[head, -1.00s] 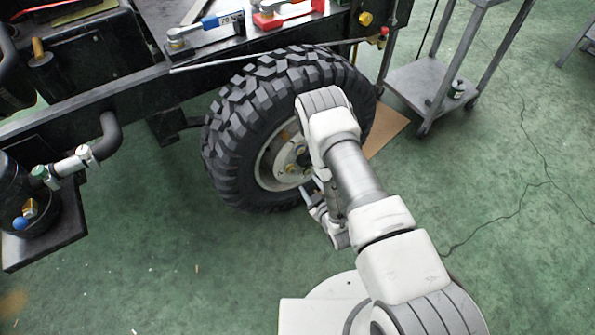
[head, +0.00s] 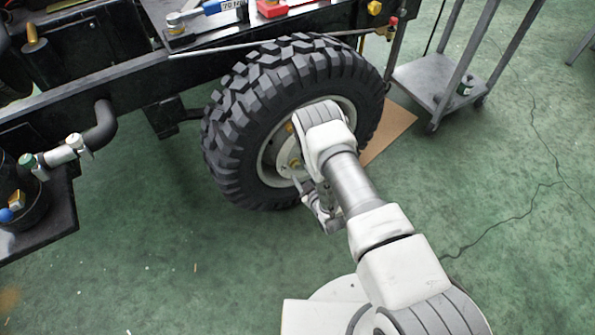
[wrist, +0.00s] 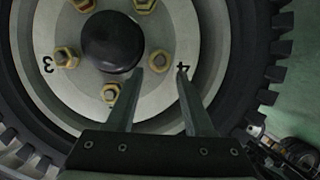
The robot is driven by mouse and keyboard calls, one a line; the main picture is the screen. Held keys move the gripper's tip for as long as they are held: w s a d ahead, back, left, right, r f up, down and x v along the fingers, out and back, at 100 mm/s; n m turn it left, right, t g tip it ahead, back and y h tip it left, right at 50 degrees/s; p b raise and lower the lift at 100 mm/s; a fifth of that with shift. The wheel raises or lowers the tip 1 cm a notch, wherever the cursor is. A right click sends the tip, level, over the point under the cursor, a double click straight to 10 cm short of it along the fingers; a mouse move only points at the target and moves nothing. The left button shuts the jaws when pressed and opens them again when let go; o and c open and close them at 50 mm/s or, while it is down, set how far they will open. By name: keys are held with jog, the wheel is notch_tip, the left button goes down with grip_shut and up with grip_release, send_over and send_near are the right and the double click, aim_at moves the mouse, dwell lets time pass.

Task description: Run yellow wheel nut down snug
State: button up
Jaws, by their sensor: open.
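The wheel (head: 235,155) with its chunky black tyre is mounted under the dark chassis. In the wrist view its pale rim (wrist: 55,90) carries a black hub cap (wrist: 112,42) ringed by several yellowish nuts. One yellow nut (wrist: 159,60) sits beside the painted 4, on its stud; I cannot tell how snug it is. My gripper (wrist: 158,72) is open, with its two fingertips around this nut in the picture; contact cannot be told. Another yellow nut (wrist: 111,93) lies lower left, outside the left finger. In the head view my arm hides part of the rim.
The chassis rail (head: 110,82) runs above the wheel, with a blue-handled tool (head: 222,6) and a red tool (head: 285,8) on top. A grey cart (head: 430,80) stands to the right. Cardboard (head: 392,130) lies beside the tyre. Green floor is open at the lower right.

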aim_at(296, 165)
jog(key=b+x, duration=0.1)
jog(key=x, duration=0.4)
jog(key=shift+w, duration=0.1)
